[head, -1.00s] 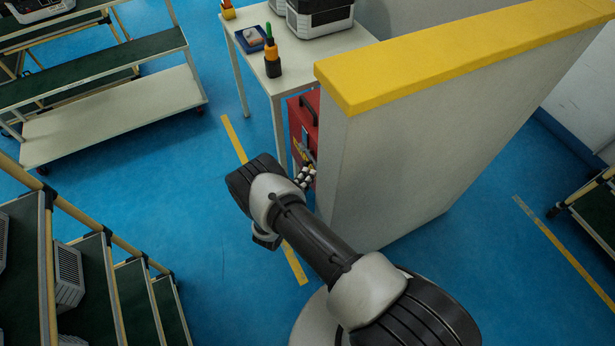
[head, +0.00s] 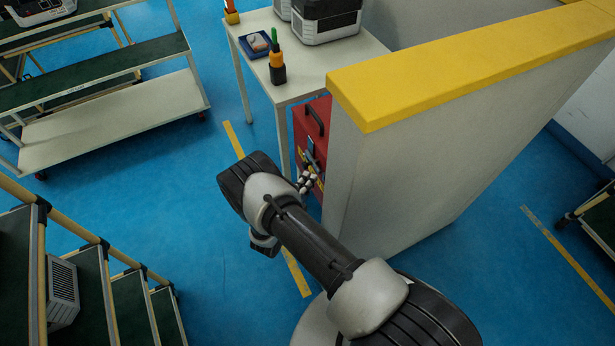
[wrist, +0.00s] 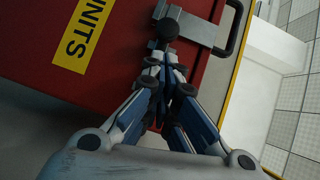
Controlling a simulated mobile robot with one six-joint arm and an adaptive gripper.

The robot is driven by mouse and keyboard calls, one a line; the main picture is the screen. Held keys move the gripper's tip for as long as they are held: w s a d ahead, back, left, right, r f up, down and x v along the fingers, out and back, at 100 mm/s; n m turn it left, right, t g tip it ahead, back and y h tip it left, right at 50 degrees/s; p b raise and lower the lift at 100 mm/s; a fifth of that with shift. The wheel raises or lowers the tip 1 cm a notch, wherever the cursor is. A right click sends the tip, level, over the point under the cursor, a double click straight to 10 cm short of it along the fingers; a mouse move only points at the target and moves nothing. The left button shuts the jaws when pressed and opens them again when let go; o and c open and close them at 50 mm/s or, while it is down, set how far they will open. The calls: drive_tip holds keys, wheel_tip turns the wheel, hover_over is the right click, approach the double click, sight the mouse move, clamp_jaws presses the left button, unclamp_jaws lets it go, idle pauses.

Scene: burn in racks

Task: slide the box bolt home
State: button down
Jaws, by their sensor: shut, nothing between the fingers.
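The red box (head: 312,122) stands under the white table's near end, beside the partition, with a dark handle on its face. In the wrist view, the red box (wrist: 125,65) fills the upper left and carries a yellow label (wrist: 83,32) reading "UNITS". Its grey metal bolt (wrist: 197,27) has a dark round knob (wrist: 167,28) and lies near the black handle (wrist: 239,27). My gripper (wrist: 165,66) is shut and empty, its fingertips just below the knob; I cannot tell if they touch it. In the head view my gripper (head: 306,181) is at the box's front.
The partition (head: 405,170) with its yellow top stands close to the right of my arm. The white table (head: 300,75) holds a dark cup, a blue tray and grey machines. A shelf rack (head: 110,300) stands lower left. Blue floor is free between the racks and the table.

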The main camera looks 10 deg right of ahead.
drive_tip(key=s+d+p+v, duration=0.1)
drive_tip(key=p+v, duration=0.1)
drive_tip(key=v, duration=0.9)
drive_tip(key=shift+r, duration=0.15)
drive_tip(key=shift+s, duration=0.15)
